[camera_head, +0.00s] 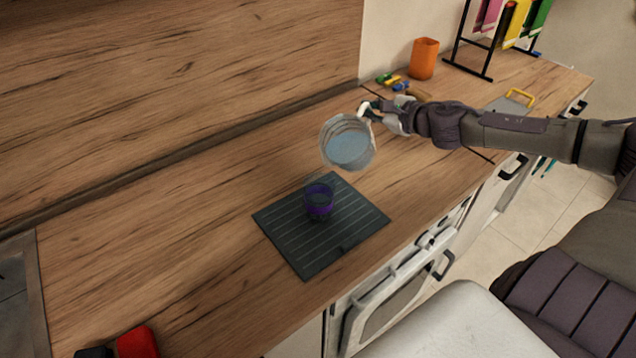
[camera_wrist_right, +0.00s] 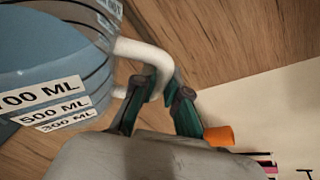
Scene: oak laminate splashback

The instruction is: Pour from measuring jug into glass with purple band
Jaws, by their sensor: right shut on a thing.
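The measuring jug (camera_head: 347,150) is clear with bluish contents. It is held in the air above and just behind the glass, tilted toward the left. My right gripper (camera_head: 370,109) is shut on its white handle. In the right wrist view my right gripper (camera_wrist_right: 158,98) closes around the white handle, and the jug (camera_wrist_right: 50,60) shows volume labels. The glass with purple band (camera_head: 319,203) stands upright on a dark ribbed mat (camera_head: 300,252). I cannot tell whether the glass holds liquid. No stream is visible. My left gripper is not in view.
An orange cup (camera_head: 424,58) stands at the back right, with small colored items (camera_head: 392,82) beside it. A black rack (camera_head: 480,45) holds colored pieces. A red object (camera_head: 138,342) lies at the front left. The counter left of the mat is clear.

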